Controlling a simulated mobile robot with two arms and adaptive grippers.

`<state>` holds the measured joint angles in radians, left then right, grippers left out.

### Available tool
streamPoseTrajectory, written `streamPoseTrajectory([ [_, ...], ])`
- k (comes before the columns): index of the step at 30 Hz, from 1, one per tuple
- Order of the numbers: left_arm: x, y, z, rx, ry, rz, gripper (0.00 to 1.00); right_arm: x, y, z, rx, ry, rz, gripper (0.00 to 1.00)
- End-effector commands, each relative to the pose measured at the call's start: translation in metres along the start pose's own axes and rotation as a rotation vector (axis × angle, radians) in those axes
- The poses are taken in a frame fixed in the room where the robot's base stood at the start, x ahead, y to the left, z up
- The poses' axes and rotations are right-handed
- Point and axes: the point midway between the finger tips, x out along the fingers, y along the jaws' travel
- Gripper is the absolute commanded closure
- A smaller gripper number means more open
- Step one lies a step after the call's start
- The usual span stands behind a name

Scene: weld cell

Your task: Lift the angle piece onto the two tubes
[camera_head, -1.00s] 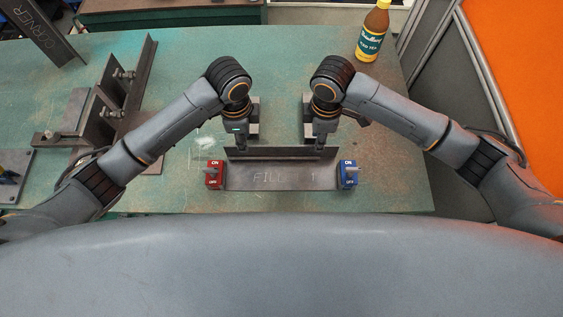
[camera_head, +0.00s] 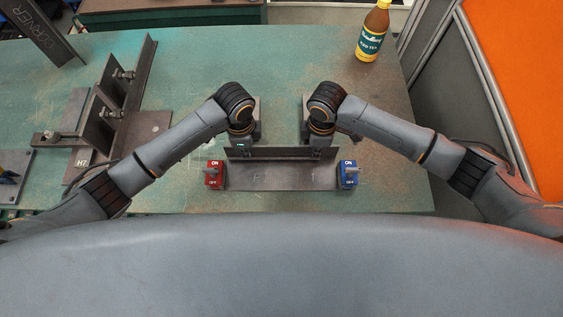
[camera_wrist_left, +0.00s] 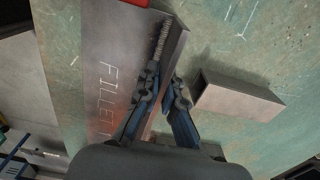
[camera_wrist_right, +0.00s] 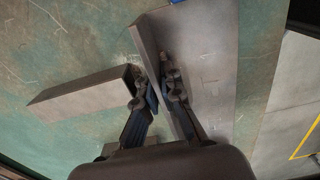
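The angle piece (camera_head: 280,177), a dark steel L-section with chalk lettering, lies on the green bench with its flange upright along the back. Its face shows in the left wrist view (camera_wrist_left: 110,50) and the right wrist view (camera_wrist_right: 200,60). The two square tubes lie behind it: the left tube (camera_wrist_left: 235,97) and the right tube (camera_wrist_right: 80,92). My left gripper (camera_wrist_left: 165,76) and right gripper (camera_wrist_right: 155,75) point down near the flange's two ends. Each has a finger on either side of the flange, apparently with a gap. Contact is hard to judge.
A red switch block (camera_head: 214,174) and a blue one (camera_head: 348,174) stand at the angle piece's ends. A bottle (camera_head: 371,32) stands at the back right. A bolted steel fixture (camera_head: 112,95) occupies the left. The bench's middle back is clear.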

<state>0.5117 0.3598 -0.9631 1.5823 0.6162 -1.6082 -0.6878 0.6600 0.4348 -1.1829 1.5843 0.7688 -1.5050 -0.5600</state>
Motion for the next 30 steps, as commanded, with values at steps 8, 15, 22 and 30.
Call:
streamPoseTrajectory([
  [8,0.000,0.000,0.000,0.000,0.000,-0.001,1.00,-0.001,0.000,0.000,0.000,0.000,0.001,1.00],
  [15,-0.004,-0.002,-0.001,0.000,0.004,-0.006,1.00,-0.004,0.002,-0.001,0.000,0.004,0.005,1.00],
  [22,-0.009,-0.002,-0.001,0.000,0.003,-0.005,1.00,-0.009,0.002,-0.001,0.000,0.004,0.005,1.00],
  [30,-0.027,-0.002,-0.001,0.000,0.003,-0.004,1.00,-0.027,0.002,-0.001,0.000,0.004,0.004,1.00],
])
